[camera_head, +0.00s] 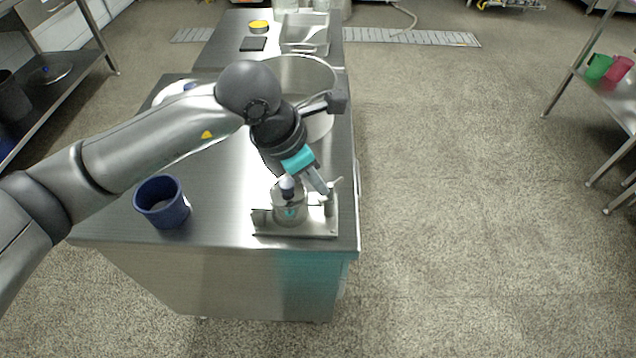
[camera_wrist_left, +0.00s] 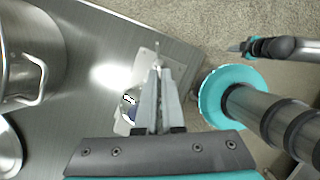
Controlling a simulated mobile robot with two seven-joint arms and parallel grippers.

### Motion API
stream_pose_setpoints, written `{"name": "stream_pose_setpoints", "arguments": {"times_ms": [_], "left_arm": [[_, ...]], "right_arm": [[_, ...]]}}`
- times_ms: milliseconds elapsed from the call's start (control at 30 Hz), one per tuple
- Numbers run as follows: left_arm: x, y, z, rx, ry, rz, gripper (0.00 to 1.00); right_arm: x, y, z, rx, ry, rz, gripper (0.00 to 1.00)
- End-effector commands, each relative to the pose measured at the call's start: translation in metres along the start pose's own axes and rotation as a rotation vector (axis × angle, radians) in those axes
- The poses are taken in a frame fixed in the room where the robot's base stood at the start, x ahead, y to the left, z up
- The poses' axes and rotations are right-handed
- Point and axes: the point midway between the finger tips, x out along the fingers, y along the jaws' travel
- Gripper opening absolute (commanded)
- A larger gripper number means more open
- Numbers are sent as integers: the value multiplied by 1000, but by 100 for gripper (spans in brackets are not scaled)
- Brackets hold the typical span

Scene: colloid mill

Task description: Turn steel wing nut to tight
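The steel wing nut (camera_head: 337,183) is small and shows at the right side of the clear-and-steel mill part on the steel bench. In the left wrist view a small metal piece, likely the wing nut (camera_wrist_left: 157,57), shows just beyond my fingertips. My left gripper (camera_head: 323,189) reaches down to it from the upper left. Its two fingers (camera_wrist_left: 158,76) lie close together at the nut. Whether they grip it or stand slightly apart around it cannot be told. My right gripper (camera_wrist_left: 240,47) seems to show at the upper right of the wrist view, away from the bench.
The mill part has a steel base plate (camera_head: 300,230) near the bench's front right corner. A blue cup (camera_head: 162,203) stands to its left. A large steel pot (camera_head: 305,75) is behind my arm. The floor right of the bench is clear.

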Motion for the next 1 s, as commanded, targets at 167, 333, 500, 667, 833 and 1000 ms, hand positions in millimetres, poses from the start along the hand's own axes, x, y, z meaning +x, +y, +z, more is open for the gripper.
{"name": "stream_pose_setpoints", "arguments": {"times_ms": [167, 333, 500, 667, 833, 1000], "left_arm": [[2, 5, 1, 130, -4, -51, 0], [1, 8, 2, 248, -4, -101, 0], [1, 10, 2, 347, -3, -141, 0], [1, 12, 3, 411, -4, -168, 0], [1, 12, 4, 448, -3, -183, 0], [0, 12, 4, 461, -3, -189, 0]], "right_arm": [[-7, -9, -20, 3, 7, -11, 0], [-18, -15, -36, 6, 10, -20, 0], [-29, -20, -46, 9, 11, -26, 0], [-37, -22, -53, 10, 12, -30, 0], [-42, -23, -56, 11, 13, -32, 0], [-44, -23, -57, 11, 11, -32, 0]]}}
